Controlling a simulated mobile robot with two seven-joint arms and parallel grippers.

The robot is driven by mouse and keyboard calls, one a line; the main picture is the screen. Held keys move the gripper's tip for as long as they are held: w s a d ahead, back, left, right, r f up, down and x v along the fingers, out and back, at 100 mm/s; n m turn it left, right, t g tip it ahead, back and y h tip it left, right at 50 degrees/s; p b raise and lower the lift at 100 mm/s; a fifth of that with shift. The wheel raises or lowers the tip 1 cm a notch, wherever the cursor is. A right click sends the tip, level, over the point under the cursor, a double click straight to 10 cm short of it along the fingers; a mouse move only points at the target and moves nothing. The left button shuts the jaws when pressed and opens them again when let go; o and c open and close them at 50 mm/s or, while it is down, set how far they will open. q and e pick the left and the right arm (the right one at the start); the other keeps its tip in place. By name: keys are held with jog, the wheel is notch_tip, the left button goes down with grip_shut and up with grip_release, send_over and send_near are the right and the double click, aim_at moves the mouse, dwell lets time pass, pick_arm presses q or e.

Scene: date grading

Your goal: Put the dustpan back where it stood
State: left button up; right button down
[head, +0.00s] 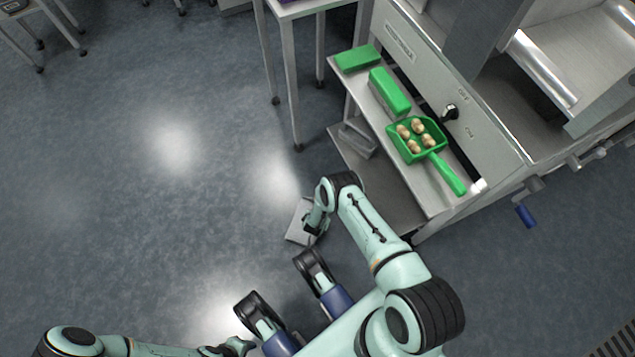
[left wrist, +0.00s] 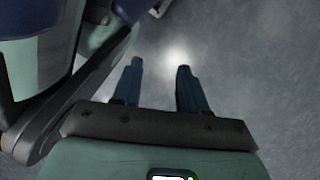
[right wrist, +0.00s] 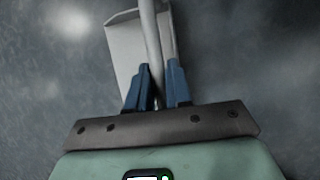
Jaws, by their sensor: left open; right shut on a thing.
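My right gripper (right wrist: 157,95) is shut on the handle. Whether the pan touches the floor I cannot tell. My left gripper (left wrist: 160,75) is open and empty over bare floor, low at the bottom of the head view.
A steel bench carries a green scoop (head: 436,152) with several brown pieces, a green box (head: 389,92) and a green block (head: 357,58). Below is a lower shelf (head: 392,196) with a grey object (head: 357,141). Open floor (head: 150,180) lies left.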

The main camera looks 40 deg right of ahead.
jog(key=c, duration=1)
grip_release()
jog(key=shift+c, duration=0.2)
jog(key=shift+r, duration=0.1)
pick_arm(q)
jog(key=w+d+r+t+p, duration=0.1)
jog(key=w+r+t+p, duration=0.2)
jog(key=w, duration=0.7)
notch_tip(320, 180, up, 4)
jog(key=shift+w+d+r+m+t+p, duration=0.1)
jog(key=shift+w+d+m+t+p, duration=0.2)
jog(key=shift+p, duration=0.9)
pick_arm(e)
jog(key=v, duration=1.2)
pick_arm(q)
jog(key=shift+a, duration=0.1)
